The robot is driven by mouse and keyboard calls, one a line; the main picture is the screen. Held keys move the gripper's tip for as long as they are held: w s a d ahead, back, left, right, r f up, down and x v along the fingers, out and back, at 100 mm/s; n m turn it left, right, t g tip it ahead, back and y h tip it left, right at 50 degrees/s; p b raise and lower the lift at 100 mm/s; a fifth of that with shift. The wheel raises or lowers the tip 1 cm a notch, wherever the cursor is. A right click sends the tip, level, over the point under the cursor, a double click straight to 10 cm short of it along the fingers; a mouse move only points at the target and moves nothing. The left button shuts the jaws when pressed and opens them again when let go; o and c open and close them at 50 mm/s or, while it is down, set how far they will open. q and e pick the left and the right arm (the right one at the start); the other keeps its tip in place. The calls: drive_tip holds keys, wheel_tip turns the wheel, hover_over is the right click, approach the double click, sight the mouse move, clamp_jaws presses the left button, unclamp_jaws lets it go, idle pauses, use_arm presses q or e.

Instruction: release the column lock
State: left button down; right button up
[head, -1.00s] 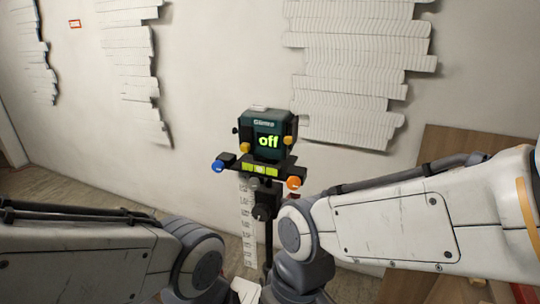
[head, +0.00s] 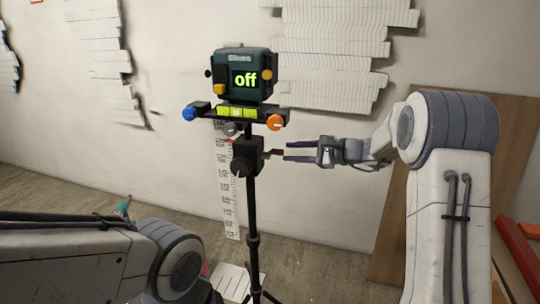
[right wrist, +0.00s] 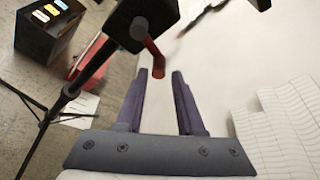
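A dark green instrument (head: 243,75) showing "off" stands on a black tripod column (head: 252,205). Below its bar with blue and orange knobs sits a black clamp block (head: 247,157) on the column. A small red lever (head: 276,153) sticks out of the block's right side. It also shows in the right wrist view (right wrist: 156,59), hanging from a grey pivot. My right gripper (head: 285,152) points left at the lever. In the right wrist view its fingers (right wrist: 158,74) are apart, with the lever's end just ahead of the gap. My left gripper is out of view.
White wall reliefs (head: 325,60) hang behind the instrument. A white scale strip (head: 231,190) stands behind the column. Wooden boards (head: 395,240) lean at the right beside a red beam (head: 520,250). A black box (right wrist: 42,42) shows in the right wrist view.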

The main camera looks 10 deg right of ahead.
sight(270, 152)
drive_tip(key=x, duration=0.8)
drive_tip(key=shift+a+f, duration=0.1)
drive_tip(key=shift+f, duration=0.05)
